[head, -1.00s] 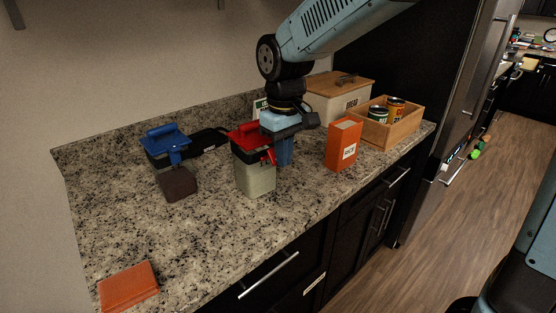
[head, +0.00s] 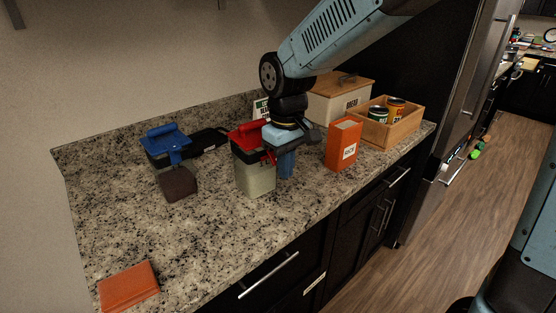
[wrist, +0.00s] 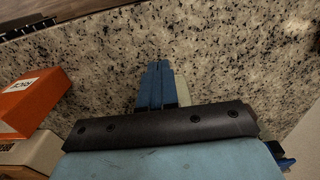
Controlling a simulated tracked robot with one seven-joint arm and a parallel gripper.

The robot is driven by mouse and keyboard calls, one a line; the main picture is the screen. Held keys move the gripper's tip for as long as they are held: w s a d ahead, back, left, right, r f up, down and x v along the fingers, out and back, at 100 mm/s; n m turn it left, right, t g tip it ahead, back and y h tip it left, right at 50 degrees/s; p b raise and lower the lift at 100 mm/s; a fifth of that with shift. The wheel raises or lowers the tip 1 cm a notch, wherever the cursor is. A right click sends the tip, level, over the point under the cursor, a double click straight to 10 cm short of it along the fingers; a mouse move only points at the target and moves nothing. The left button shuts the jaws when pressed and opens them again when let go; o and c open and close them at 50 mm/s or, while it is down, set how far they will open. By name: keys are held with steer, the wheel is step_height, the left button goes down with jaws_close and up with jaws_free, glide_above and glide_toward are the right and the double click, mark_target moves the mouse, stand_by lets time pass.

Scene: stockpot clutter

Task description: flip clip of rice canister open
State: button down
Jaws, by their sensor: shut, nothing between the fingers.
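The rice canister (head: 255,178) stands upright on the counter, with pale contents and a red lid (head: 246,137). Its red clip (head: 269,156) is at the lid's right side, close to my gripper; I cannot tell whether it is latched. My gripper (head: 287,174) points down just right of the canister, its blue fingers shut and empty. In the wrist view the shut fingers (wrist: 157,68) are over the counter, and a pale sliver of the canister (wrist: 182,90) shows beside them. The gripper body hides the rest of the canister there.
An orange rice box (head: 343,145) stands to the right, before a wooden crate (head: 405,128) with cans and a bread bin (head: 338,104). An orange block (head: 128,287) lies front left. The left counter is mostly clear.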

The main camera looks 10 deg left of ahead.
steer(key=shift+s+d+f, duration=0.15)
steer(key=shift+f, duration=0.65)
steer(key=shift+s+d, duration=0.1)
steer(key=shift+s+d, duration=1.65)
steer(key=shift+s, duration=0.05)
step_height(320, 180, up, 8)
steer(key=shift+d, duration=0.1)
